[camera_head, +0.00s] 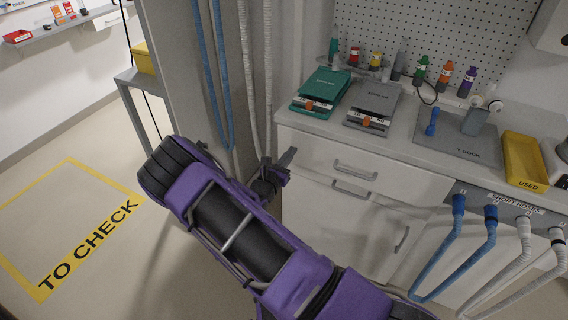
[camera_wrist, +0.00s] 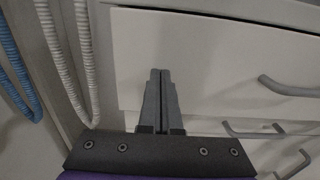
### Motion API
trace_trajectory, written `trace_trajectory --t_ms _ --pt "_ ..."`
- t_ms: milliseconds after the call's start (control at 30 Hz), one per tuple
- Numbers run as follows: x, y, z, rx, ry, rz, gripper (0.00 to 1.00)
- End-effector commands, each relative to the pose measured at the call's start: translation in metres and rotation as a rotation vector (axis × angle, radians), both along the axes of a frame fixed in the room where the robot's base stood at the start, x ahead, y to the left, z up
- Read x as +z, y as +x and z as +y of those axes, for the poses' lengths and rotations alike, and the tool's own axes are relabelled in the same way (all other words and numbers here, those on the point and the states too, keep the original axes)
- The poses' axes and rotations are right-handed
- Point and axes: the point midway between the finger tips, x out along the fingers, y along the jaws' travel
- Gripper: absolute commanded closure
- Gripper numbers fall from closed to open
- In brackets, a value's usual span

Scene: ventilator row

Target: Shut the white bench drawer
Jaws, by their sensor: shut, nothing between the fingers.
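The white bench drawer (camera_head: 315,150) is the wide top front under the bench top, with a grey bar handle (camera_head: 355,170). I see no clear gap above its front, but cannot tell if it is fully flush. In the wrist view the drawer front (camera_wrist: 215,60) fills the middle, its handle (camera_wrist: 290,87) at right. My gripper (camera_head: 289,156) is at the left end of the drawer front. In the wrist view its fingers (camera_wrist: 160,73) are together and empty, pointing at the left part of the front. I cannot tell whether they touch it.
Blue and white hoses (camera_head: 256,90) hang left of the bench beside a grey panel. Short hoses (camera_head: 490,240) hang from a rail at right. A lower front with handles (camera_head: 350,188) is below the drawer. Devices and a yellow tray (camera_head: 524,160) stand on the bench top. Floor at left is clear.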

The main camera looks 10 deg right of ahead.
Motion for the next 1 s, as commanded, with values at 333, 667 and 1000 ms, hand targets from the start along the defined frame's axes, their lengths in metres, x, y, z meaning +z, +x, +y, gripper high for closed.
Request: trace_trajectory --t_ms 333,667,1000 --pt "-0.001 0.025 -0.019 0.000 -0.002 0.001 1.00" --pt "0.002 0.029 -0.021 0.001 -0.003 -0.002 1.00" --pt "0.003 0.028 -0.016 0.000 -0.002 -0.004 1.00"
